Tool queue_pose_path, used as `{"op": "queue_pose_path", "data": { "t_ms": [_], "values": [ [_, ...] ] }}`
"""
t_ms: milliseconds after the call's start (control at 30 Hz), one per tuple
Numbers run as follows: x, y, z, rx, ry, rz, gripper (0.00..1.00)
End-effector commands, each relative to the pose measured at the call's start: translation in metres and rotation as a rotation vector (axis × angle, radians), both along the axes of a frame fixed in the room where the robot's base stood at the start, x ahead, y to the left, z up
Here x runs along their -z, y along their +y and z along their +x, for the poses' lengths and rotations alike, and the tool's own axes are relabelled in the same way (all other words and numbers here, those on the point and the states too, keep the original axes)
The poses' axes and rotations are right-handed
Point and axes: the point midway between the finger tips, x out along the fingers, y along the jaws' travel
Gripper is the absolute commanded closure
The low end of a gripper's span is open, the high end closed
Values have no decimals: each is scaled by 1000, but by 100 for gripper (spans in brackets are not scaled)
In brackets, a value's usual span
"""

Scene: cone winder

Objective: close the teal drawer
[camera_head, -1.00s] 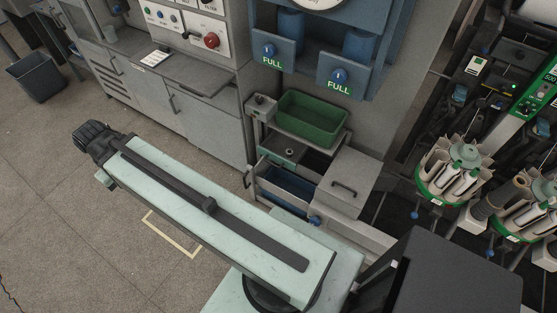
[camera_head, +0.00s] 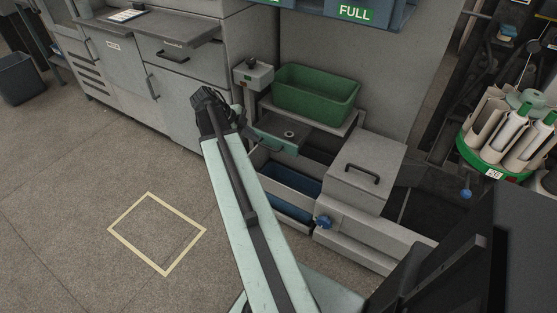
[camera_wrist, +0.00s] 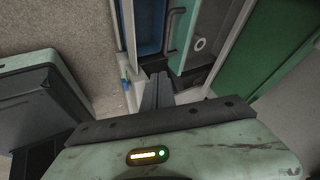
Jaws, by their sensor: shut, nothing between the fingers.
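The teal drawer (camera_head: 274,139) is pulled out under the green bin in the head view. Its top is open, with a small pale ring (camera_head: 290,133) inside. A dark bar handle (camera_head: 265,146) is on its front. In the wrist view the teal front (camera_wrist: 184,30) is at upper centre, with the handle (camera_wrist: 172,32) left of it and the ring (camera_wrist: 200,44) right of it. My gripper (camera_wrist: 158,78) is shut and empty, its fingertips just below the handle in that picture. Whether they touch the drawer is unclear. In the head view my gripper (camera_head: 208,100) is left of the drawer.
A lower drawer with a blue lining (camera_head: 287,181) also stands open. The green bin (camera_head: 315,94) is above. A grey box with a handle (camera_head: 365,172) and a blue knob (camera_head: 323,222) are to the right. The floor at left, with a taped square (camera_head: 157,234), is clear.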

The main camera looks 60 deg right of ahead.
Motion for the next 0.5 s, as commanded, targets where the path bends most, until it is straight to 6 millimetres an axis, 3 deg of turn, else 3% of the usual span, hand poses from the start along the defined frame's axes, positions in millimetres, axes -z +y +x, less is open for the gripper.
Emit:
{"op": "queue_pose_path", "data": {
  "t_ms": [33, 267, 500],
  "values": [
    [12, -8, -6, 44, -11, -22, 100],
    [11, -15, -12, 92, -27, -49, 100],
    [47, -32, -26, 92, -27, -48, 100]
  ]
}}
